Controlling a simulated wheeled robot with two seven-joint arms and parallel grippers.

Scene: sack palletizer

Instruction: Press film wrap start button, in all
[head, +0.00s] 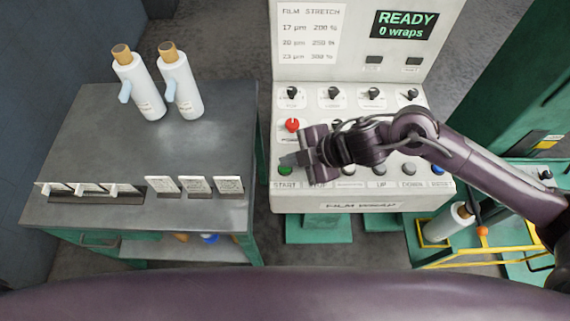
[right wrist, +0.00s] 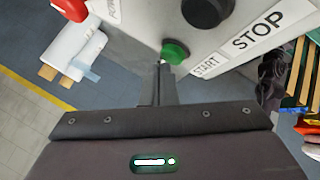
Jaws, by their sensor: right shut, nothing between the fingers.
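The green start button (head: 285,170) sits at the lower left of the white film wrap panel (head: 440,192), above the label START. In the right wrist view the green button (right wrist: 175,52) is just beyond my fingertips. My right gripper (head: 286,160) is shut and empty, its tip at or very near the button; I cannot tell whether it touches. It also shows in the right wrist view (right wrist: 160,68). The display (head: 404,24) reads READY, 0 wraps. My left gripper is not in view.
A red knob (head: 292,125) and several dark knobs are above the button row. A black stop button (right wrist: 208,10) is beside the start button. A yellow-framed rack (head: 440,262) is at right.

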